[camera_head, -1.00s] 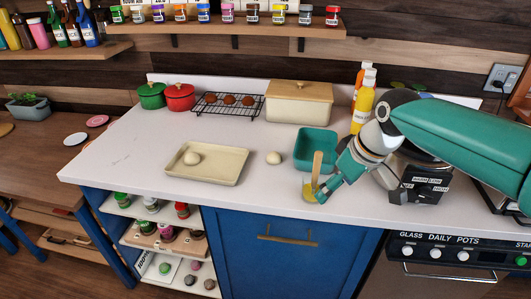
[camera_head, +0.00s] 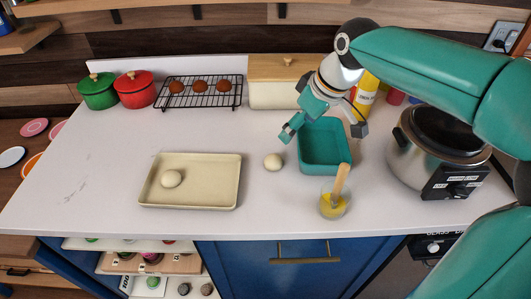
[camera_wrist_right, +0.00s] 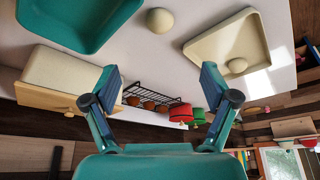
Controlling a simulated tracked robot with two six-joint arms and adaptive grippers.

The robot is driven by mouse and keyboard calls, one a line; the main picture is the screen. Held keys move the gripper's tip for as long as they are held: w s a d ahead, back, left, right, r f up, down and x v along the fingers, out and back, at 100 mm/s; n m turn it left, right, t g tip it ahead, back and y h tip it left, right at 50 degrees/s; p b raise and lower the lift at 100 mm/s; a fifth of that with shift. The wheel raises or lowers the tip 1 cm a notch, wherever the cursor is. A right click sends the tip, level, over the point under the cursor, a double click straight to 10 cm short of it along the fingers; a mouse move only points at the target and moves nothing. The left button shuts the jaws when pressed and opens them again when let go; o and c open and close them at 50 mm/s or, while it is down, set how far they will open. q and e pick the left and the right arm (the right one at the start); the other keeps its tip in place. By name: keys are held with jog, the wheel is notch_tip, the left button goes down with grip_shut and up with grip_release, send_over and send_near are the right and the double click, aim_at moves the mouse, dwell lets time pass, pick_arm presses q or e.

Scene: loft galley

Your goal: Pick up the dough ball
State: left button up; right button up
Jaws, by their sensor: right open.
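A pale round dough ball (camera_head: 273,161) rests on the white counter between the cream tray and the teal bin; it also shows at the top of the right wrist view (camera_wrist_right: 159,20). A second dough ball (camera_head: 171,178) lies on the cream tray (camera_head: 215,193), seen in the right wrist view too (camera_wrist_right: 237,65). My right gripper (camera_head: 323,128) is open and empty, with fingers spread over the back of the teal bin (camera_head: 301,160). One fingertip is just behind and right of the loose ball, apart from it. My left gripper is out of view.
A glass with a wooden-handled brush (camera_head: 333,205) stands in front of the bin. A black-lidded cooker (camera_head: 408,165) is at right. Behind are a cooling rack (camera_head: 198,104), red pot (camera_head: 135,90), green pot (camera_head: 98,92) and bread box (camera_head: 275,95). The counter's left is clear.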

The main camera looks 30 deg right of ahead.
send_over(276, 158)
jog(key=s, duration=0.2)
notch_tip(276, 158, down, 10)
jog(key=shift+d+r, duration=0.1)
jog(key=shift+w+f+p, duration=0.15)
jog(key=shift+f+p, duration=0.15)
jog(key=shift+f, duration=0.4)
jog(key=x, duration=0.4)
jog(key=shift+f+p, duration=0.2)
jog(key=shift+p, duration=0.15)
jog(key=c, duration=1.2)
jog(key=shift+r, duration=0.1)
jog(key=shift+c, duration=0.2)
